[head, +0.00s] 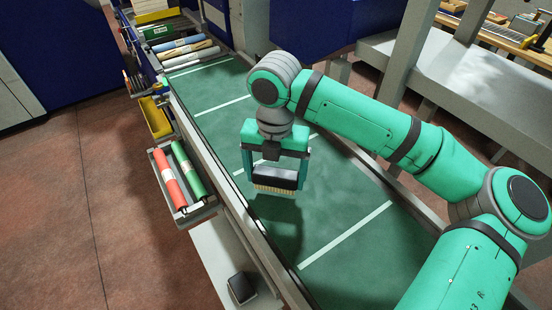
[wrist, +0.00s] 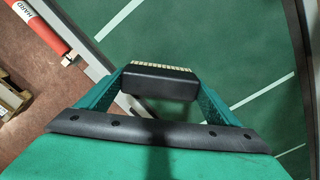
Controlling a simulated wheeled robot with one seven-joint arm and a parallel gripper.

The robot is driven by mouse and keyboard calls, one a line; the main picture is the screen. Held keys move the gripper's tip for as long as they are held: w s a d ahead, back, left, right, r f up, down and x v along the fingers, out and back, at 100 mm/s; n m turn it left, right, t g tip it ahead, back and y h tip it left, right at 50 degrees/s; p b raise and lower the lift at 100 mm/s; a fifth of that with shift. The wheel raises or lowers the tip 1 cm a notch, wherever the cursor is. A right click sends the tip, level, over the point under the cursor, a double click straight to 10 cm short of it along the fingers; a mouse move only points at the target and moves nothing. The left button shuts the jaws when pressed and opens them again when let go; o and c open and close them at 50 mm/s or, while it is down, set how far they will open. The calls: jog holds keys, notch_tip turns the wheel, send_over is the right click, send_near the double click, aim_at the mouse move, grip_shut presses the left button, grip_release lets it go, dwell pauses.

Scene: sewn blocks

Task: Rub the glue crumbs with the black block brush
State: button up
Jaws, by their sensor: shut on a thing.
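The black block brush (head: 276,180) has a dark back and pale tan bristles facing down. My gripper (head: 275,172) is shut on it, with one finger at each end, over the green mat surface (head: 340,200). In the wrist view the brush (wrist: 158,82) sits between the two fingers of my gripper (wrist: 160,85), with a row of bristles along its far edge. I cannot make out any glue crumbs in either view.
White lines (head: 345,235) cross the green surface. A tray (head: 158,165) with a red roll and a green roll hangs off its left edge. A yellow bin (head: 155,118) is beyond it. A small dark block (head: 241,288) lies on a pale ledge at the front.

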notch_tip(320, 180, up, 3)
jog(key=shift+s+a+f, duration=0.1)
jog(key=shift+s+f, duration=0.05)
jog(key=shift+f, duration=0.05)
notch_tip(320, 180, up, 2)
jog(key=shift+a, duration=0.1)
jog(key=shift+w+r, duration=0.15)
jog(key=shift+w, duration=0.1)
jog(key=shift+s, duration=0.2)
